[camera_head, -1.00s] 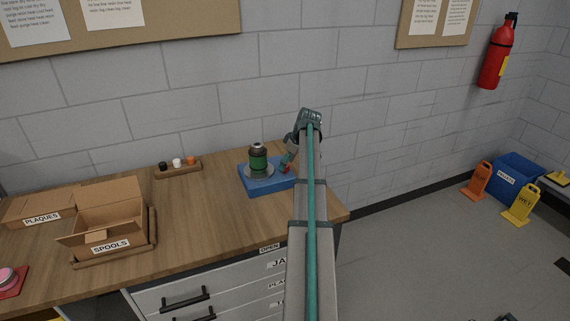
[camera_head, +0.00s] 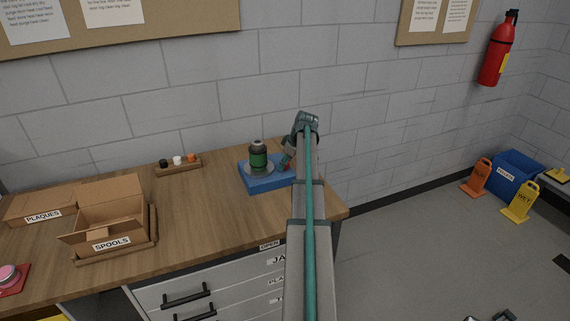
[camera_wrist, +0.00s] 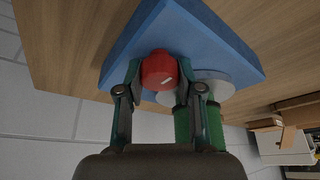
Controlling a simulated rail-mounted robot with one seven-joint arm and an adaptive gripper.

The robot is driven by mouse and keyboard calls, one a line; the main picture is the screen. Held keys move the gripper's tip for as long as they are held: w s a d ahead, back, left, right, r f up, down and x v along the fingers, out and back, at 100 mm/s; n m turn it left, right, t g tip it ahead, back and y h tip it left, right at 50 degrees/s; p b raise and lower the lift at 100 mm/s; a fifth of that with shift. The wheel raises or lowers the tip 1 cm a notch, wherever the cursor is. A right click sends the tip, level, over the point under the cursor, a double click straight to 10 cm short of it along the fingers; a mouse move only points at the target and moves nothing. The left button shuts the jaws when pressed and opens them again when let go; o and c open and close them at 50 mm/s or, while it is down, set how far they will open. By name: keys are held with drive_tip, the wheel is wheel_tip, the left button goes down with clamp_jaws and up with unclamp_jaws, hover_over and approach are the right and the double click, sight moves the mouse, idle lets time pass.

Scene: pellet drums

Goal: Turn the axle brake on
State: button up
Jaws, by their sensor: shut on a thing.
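A blue base (camera_head: 266,182) sits on the wooden bench near its right end. It carries a grey round plate with a green and dark spool (camera_head: 258,158) standing upright. A red knob (camera_wrist: 158,70) with a short pale mark on its face sits on the blue base (camera_wrist: 185,25), beside the spool, in the wrist view. My gripper (camera_wrist: 158,78) has one finger on each side of the red knob and is shut on it. In the head view my gripper (camera_head: 287,165) comes down at the base's right side, and the knob is mostly hidden there. The spool (camera_wrist: 200,122) stands right of the knob in the wrist view.
A box labelled SPOOLS (camera_head: 108,222) and a box labelled PLAQUES (camera_head: 40,210) are on the bench's left. A small wooden rack (camera_head: 178,168) with several caps stands at the back. The bench middle is clear. The wall is close behind.

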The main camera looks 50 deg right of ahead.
drive_tip(key=shift+m+b, duration=0.3)
drive_tip(key=shift+m, duration=0.2)
drive_tip(key=m+h+b, duration=0.1)
drive_tip(key=m, duration=0.1)
drive_tip(key=shift+a+f+m, duration=0.1)
drive_tip(key=shift+m, duration=0.3)
drive_tip(key=m+h+b, duration=0.1)
drive_tip(key=m+h, duration=0.1)
drive_tip(key=m, duration=0.3)
drive_tip(key=shift+g+b, duration=0.4)
drive_tip(key=m+h, duration=0.1)
drive_tip(key=m, duration=0.1)
drive_tip(key=m+g, duration=0.1)
drive_tip(key=m, duration=0.2)
drive_tip(key=shift+h+b, duration=0.4)
drive_tip(key=m+g, duration=0.1)
drive_tip(key=m, duration=0.3)
drive_tip(key=shift+g+b, duration=0.35)
drive_tip(key=shift+g, duration=0.05)
drive_tip(key=shift+h, duration=0.3)
drive_tip(key=o, duration=1.1)
drive_tip(key=shift+o, duration=0.2)
drive_tip(key=shift+r, duration=0.2)
